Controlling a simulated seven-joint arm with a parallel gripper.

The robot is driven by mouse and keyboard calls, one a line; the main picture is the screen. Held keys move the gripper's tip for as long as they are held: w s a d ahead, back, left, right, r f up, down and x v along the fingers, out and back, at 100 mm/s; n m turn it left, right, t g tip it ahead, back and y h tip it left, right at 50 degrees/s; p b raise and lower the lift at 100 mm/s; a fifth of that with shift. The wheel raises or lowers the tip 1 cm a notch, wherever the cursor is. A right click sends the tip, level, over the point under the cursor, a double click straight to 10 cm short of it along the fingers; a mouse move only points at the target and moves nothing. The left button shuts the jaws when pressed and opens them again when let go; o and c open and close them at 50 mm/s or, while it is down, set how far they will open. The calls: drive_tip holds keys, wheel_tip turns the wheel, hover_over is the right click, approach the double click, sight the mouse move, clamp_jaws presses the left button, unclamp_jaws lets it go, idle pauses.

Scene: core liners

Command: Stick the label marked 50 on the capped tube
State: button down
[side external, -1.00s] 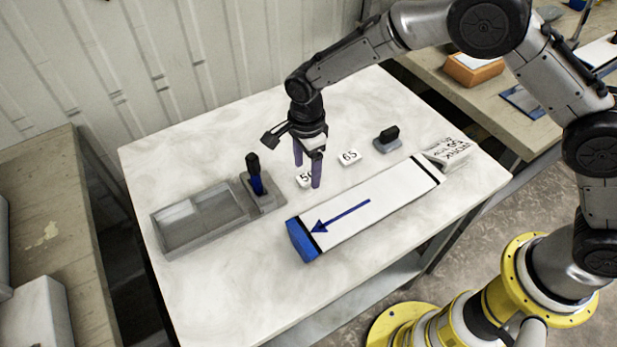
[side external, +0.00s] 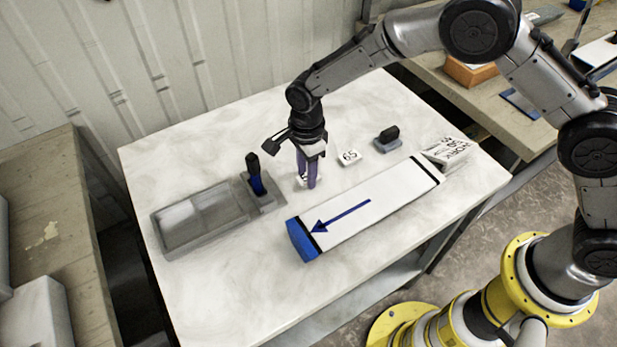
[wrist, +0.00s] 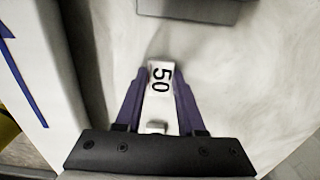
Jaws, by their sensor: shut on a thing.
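The label marked 50 (wrist: 160,78) is a small white block with black digits, between my fingers in the wrist view. My gripper (wrist: 158,82) is shut on it; in the side view my gripper (side external: 309,183) is down at the table and its fingers mostly hide the label. The tube (side external: 375,208) is a long white box-like piece lying on the table to the right of my gripper, with a blue cap (side external: 301,241) at its near left end. A blue arrow on its top points toward that cap, and black bands cross it near both ends.
A label marked 65 (side external: 349,157) lies just right of my gripper. A dark block with a knob (side external: 388,139) is behind it. A grey tray (side external: 165,240) and a blue marker in a holder (side external: 256,182) stand left.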

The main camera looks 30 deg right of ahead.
drive_tip(key=shift+r, duration=3.05)
drive_tip(key=shift+n, duration=0.6)
drive_tip(key=s+d, duration=0.2)
drive_tip(key=s, duration=0.1)
drive_tip(key=shift+s+d+f, duration=0.15)
drive_tip(key=shift+d+f, duration=0.1)
drive_tip(key=shift+d, duration=0.15)
drive_tip(key=s+d+r+m, duration=0.1)
drive_tip(key=s+d+r, duration=0.2)
drive_tip(key=s+d, duration=0.3)
drive_tip(key=s+d+r, duration=0.4)
drive_tip(key=s+d, duration=0.1)
drive_tip(key=d, duration=0.3)
hover_over(410, 177)
drive_tip(key=shift+f, duration=2.4)
drive_tip(key=shift+f, duration=1.25)
